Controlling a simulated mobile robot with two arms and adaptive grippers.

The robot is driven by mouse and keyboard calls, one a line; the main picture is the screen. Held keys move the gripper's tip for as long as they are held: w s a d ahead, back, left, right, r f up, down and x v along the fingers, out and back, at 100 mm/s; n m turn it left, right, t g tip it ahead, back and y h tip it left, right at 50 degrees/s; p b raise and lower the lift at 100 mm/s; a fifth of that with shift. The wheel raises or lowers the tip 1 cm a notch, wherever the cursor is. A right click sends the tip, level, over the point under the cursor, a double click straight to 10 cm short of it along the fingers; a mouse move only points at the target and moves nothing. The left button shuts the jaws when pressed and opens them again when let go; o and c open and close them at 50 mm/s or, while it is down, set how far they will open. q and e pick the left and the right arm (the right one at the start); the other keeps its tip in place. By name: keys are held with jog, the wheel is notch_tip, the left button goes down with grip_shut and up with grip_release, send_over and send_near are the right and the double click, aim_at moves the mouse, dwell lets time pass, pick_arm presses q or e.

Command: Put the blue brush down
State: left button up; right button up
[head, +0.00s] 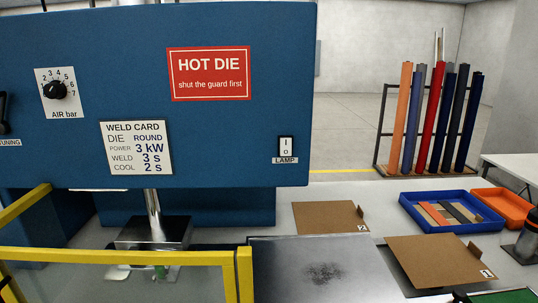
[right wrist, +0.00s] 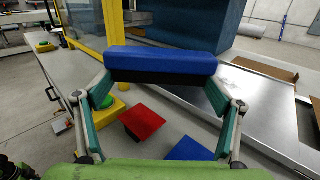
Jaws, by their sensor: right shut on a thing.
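The blue brush (right wrist: 160,62) has a blue top block and a dark underside. It lies crosswise between the fingers of my right gripper (right wrist: 162,82) in the right wrist view, and the gripper is shut on it. The brush appears held above the bench, but its exact height is hard to tell. Below it in that view are a red piece (right wrist: 143,122) and a flat blue piece (right wrist: 190,150). I cannot make out the brush in the head view. My left gripper is in neither view.
A metal plate (head: 290,285) with a dark smudge lies before the blue welder (head: 240,130). Cardboard pieces (head: 330,217) (head: 430,260), a blue tray (head: 428,221) of strips and an orange tray (head: 505,205) stand rightward. A yellow guard frame (head: 120,256) blocks the left front.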

jog(key=f+m+t+h, duration=0.1)
jog(key=a+f+m+t+h, duration=0.1)
jog(key=h, duration=0.1)
jog(key=shift+s+a, duration=0.1)
jog(key=shift+s, duration=0.25)
jog(key=shift+s+m+t+h, duration=0.25)
jog(key=shift+m+t+h, duration=0.25)
jog(key=shift+m+h, duration=0.35)
jog(key=s+d+r+m+h, duration=0.1)
jog(key=h, duration=0.1)
jog(key=s+d+m+t+h, duration=0.1)
jog(key=m+h, duration=0.1)
jog(key=h, duration=0.1)
jog(key=s+d+r+m+t+h, duration=0.1)
jog(key=h, duration=0.1)
jog(key=shift+s+r+m+h, duration=0.2)
jog(key=shift+r+m+h, duration=0.05)
jog(key=shift+r+m, duration=0.1)
